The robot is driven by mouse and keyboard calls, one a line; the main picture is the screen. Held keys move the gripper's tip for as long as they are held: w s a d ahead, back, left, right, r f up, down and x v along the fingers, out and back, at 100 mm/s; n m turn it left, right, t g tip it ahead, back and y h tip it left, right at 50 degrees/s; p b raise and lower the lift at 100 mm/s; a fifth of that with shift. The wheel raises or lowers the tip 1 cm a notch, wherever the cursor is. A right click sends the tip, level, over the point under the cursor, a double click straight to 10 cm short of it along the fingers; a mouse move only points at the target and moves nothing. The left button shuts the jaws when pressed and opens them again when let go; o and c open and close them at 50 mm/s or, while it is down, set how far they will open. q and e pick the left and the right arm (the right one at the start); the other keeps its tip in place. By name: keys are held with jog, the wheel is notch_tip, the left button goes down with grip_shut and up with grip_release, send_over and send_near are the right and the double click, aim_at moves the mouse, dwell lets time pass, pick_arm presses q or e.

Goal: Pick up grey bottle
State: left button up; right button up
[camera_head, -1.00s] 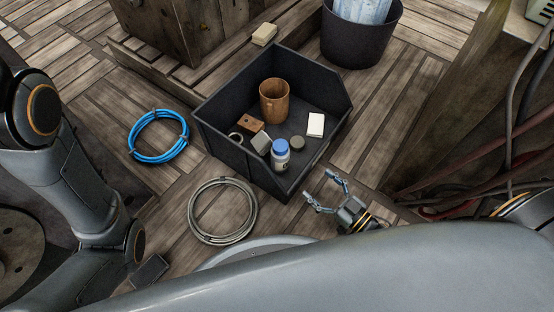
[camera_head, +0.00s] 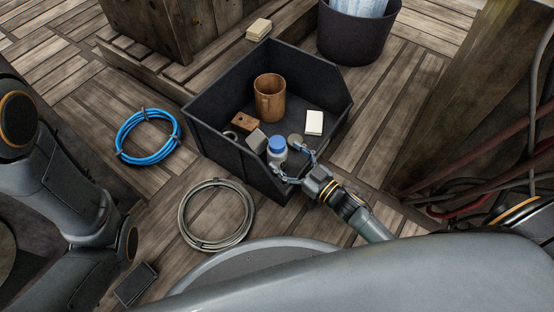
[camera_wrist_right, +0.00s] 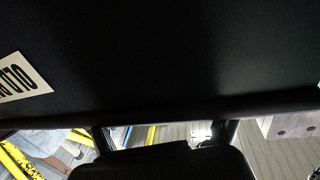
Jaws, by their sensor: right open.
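The grey bottle (camera_head: 277,155) has a blue cap and a pale grey body. It stands upright in the dark open-front bin (camera_head: 222,152), near its front side. My right gripper (camera_head: 289,162) is open at the bin's front edge. Its two fingers point toward the bottle, one at its right and one just below it in the picture. I cannot tell whether they touch it. The right wrist view shows mostly a dark surface with a pale label, and no bottle.
In the bin, a brown mug (camera_head: 269,98), a wooden block (camera_head: 245,122), a grey block (camera_head: 257,140), a round grey lid (camera_head: 295,140) and a white box (camera_head: 314,122) surround the bottle. Coiled blue cable (camera_head: 121,145) and grey cable (camera_head: 183,232) lie on the planks.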

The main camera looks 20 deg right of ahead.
jog(key=shift+x, duration=0.8)
jog(key=shift+r, duration=0.1)
jog(key=c, duration=1.3)
